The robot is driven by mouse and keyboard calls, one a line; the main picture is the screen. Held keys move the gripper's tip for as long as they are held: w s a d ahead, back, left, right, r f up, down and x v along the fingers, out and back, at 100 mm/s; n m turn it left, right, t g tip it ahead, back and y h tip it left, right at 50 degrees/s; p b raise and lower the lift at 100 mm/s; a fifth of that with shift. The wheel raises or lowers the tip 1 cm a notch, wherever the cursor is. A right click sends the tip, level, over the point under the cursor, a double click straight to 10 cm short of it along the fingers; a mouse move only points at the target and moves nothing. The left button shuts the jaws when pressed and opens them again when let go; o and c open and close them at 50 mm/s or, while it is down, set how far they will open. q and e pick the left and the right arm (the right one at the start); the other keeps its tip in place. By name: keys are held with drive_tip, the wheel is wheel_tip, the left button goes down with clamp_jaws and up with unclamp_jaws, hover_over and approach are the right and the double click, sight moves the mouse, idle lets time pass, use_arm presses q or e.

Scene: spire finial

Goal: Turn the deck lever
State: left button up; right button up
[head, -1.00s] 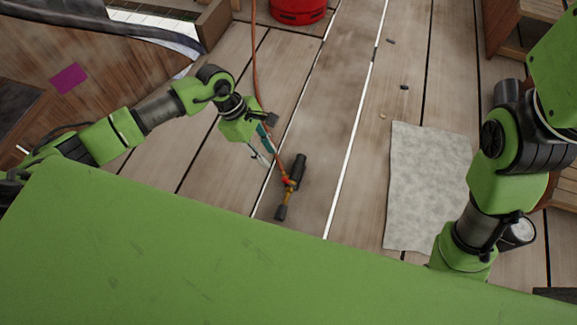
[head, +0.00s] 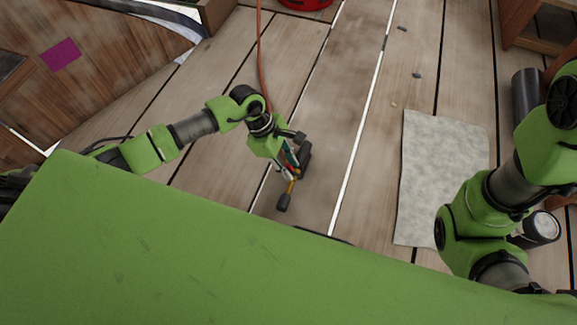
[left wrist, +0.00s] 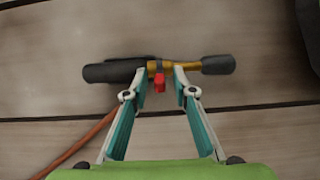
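A torch-like tool with a black grip, a brass tube and a black end (left wrist: 218,65) lies on the plank deck. It has a small red part (left wrist: 159,83) at its middle, and an orange hose (left wrist: 75,148) runs off its grip side. I cannot tell whether this red part is the deck lever; no other lever is clear. In the head view the tool (head: 284,201) is partly hidden by my left gripper (head: 291,170). In the left wrist view my left gripper (left wrist: 165,72) is open, its fingertips either side of the red part, at the brass tube. Contact is unclear. My right gripper is out of view.
A grey mat (head: 440,180) lies on the deck at right, with a dark cylinder (head: 527,95) and a pale-topped can (head: 541,227) nearby. A red container (head: 305,3) stands at the top. Small dark bits lie on the planks; the middle deck is otherwise clear.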

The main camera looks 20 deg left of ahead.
use_arm(q)
clamp_jaws()
